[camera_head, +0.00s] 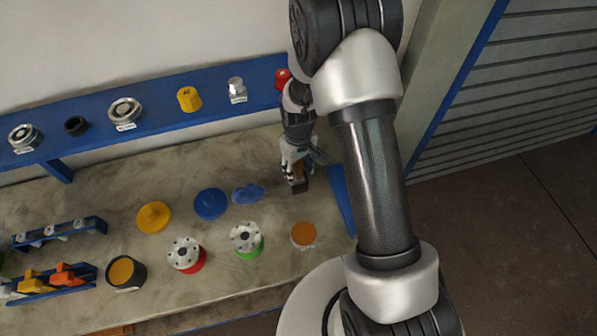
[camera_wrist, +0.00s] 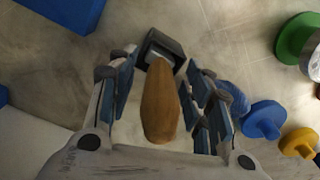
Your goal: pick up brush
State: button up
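The brush (camera_wrist: 160,103) has a tan wooden handle and a dark head with a pale metal collar. In the wrist view its handle lies between my gripper's fingers (camera_wrist: 163,72), its rounded end towards the camera and its head at the far end. Gaps show beside the handle, while the fingertips come close to the head; I cannot tell whether they touch it. In the head view my gripper (camera_head: 298,172) points down over the right part of the table, with the dark brush head (camera_head: 300,187) below the fingers. Whether the head rests on the table is unclear.
A blue shelf (camera_head: 155,127) with fittings runs along the back of the table (camera_head: 120,190). Yellow (camera_head: 153,217) and blue (camera_head: 210,203) discs, red (camera_head: 186,254) and green (camera_head: 246,238) flanged pieces and an orange-topped piece (camera_head: 303,234) stand left and in front of my gripper.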

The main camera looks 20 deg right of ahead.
grip_shut()
dwell(0.4)
notch_tip(320, 180, up, 20)
jog(key=p, duration=0.3)
dwell(0.4)
